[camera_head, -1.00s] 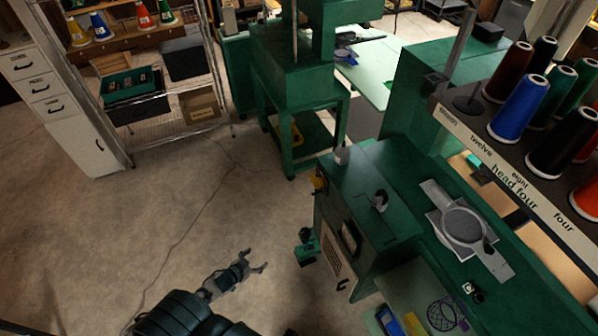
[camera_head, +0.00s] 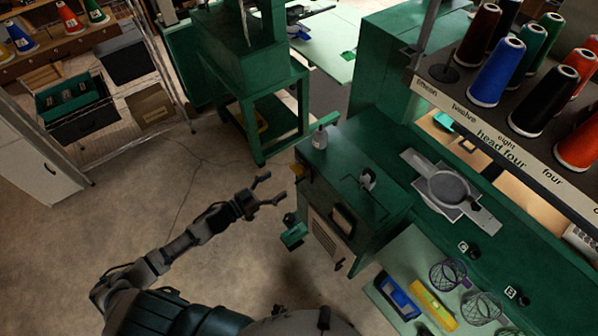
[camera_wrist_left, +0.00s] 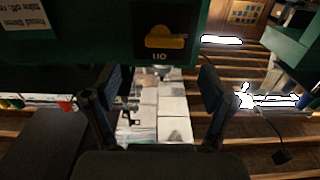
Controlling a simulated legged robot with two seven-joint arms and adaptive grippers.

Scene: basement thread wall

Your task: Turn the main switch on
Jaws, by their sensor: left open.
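A yellow-orange switch handle (camera_wrist_left: 165,38) sits on a black plate marked "I IO" on a green panel, at the top middle of the left wrist view. In the head view a small yellow part (camera_head: 298,171), seemingly the same switch, shows on the left side of the green machine cabinet (camera_head: 345,205). My left gripper (camera_head: 276,189) is open and empty, just left of that cabinet side and apart from the switch. In the left wrist view its two fingers (camera_wrist_left: 157,82) are spread below the switch plate. My right gripper is out of view.
A small green box (camera_head: 294,232) sticks out low on the cabinet's left side, close to my left gripper. A green stand (camera_head: 260,90) is behind. The concrete floor (camera_head: 190,190) at left is clear.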

